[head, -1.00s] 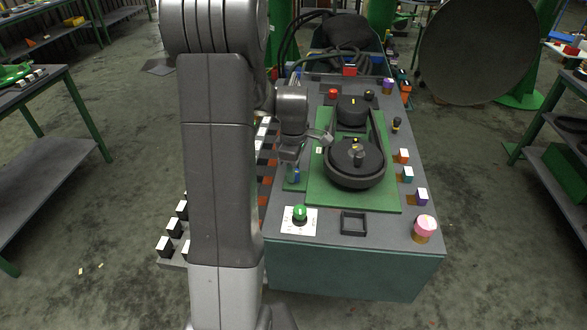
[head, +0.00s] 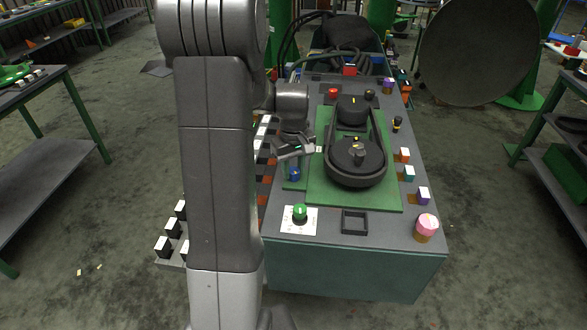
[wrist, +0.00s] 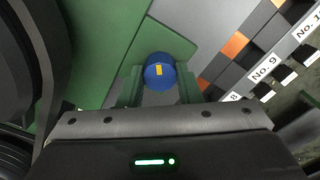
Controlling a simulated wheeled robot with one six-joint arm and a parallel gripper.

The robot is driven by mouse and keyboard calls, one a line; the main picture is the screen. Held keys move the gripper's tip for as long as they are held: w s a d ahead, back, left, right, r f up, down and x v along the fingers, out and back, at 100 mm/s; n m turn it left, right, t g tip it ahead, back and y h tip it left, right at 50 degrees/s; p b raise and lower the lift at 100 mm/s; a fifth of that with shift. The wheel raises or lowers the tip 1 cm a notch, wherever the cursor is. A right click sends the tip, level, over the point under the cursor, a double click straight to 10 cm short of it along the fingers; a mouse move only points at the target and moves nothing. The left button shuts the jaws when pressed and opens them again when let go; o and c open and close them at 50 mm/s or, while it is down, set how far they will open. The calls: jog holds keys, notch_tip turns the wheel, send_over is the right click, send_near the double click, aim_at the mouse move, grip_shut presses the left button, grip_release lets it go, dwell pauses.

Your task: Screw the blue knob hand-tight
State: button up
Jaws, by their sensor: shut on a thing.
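The blue knob (head: 294,173) sits at the left edge of the green plate on the machine top. In the wrist view the blue knob (wrist: 159,76) is round, with a yellow mark on its top that points nearly straight up and down. My gripper (wrist: 160,87) has one finger on each side of the knob and is shut on it. In the head view my gripper (head: 294,169) is above and around the knob, and its fingertips are too small to make out clearly.
A dark round housing (head: 356,160) stands on the green plate (head: 330,194) to the right. A green knob (head: 300,212) on a white label and an empty black square frame (head: 354,222) are nearer. A pink-topped knob (head: 426,224) stands at the front right corner.

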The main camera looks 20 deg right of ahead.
aim_at(294, 170)
jog(key=m, duration=0.6)
jog(key=shift+b, duration=0.3)
jog(key=m, duration=0.7)
jog(key=shift+r, duration=0.1)
jog(key=o, duration=1)
notch_tip(294, 170, up, 14)
jog(key=shift+f+b, duration=0.1)
jog(key=shift+b, duration=0.35)
jog(key=shift+f, duration=0.1)
notch_tip(294, 170, down, 14)
jog(key=shift+r+p, duration=0.1)
jog(key=shift+p, duration=0.2)
